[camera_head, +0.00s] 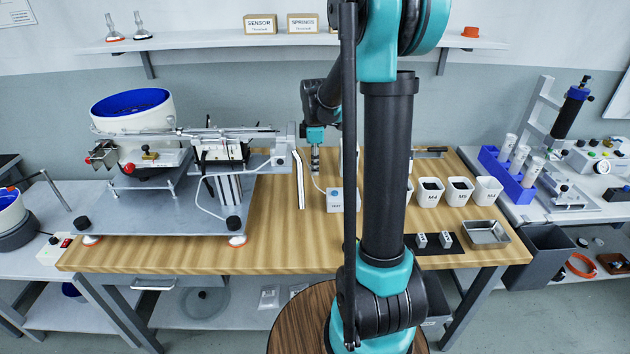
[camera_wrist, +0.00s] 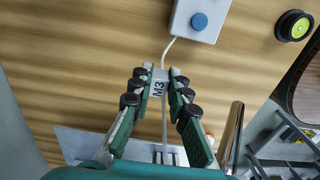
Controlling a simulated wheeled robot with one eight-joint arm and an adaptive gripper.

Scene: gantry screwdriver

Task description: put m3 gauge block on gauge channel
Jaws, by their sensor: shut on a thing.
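The M3 gauge block (camera_wrist: 158,88) is a small pale grey block marked "M3" in the wrist view. My gripper (camera_wrist: 156,80) is shut on it, with a finger on each side. The wood tabletop shows beyond the block. In the head view my gripper (camera_head: 315,160) is right of the feeder's end, and the block cannot be made out there. I cannot pick out the gauge channel for certain; a long metal track (camera_head: 215,133) runs from the bowl feeder (camera_head: 132,108) towards my gripper. Two other small grey blocks (camera_head: 433,240) stand on a black mat (camera_head: 440,251).
A curved upright piece (camera_head: 299,178) stands near my gripper. White bins (camera_head: 459,192) and a metal tray (camera_head: 486,234) are at the right. Bare wood lies at the front centre.

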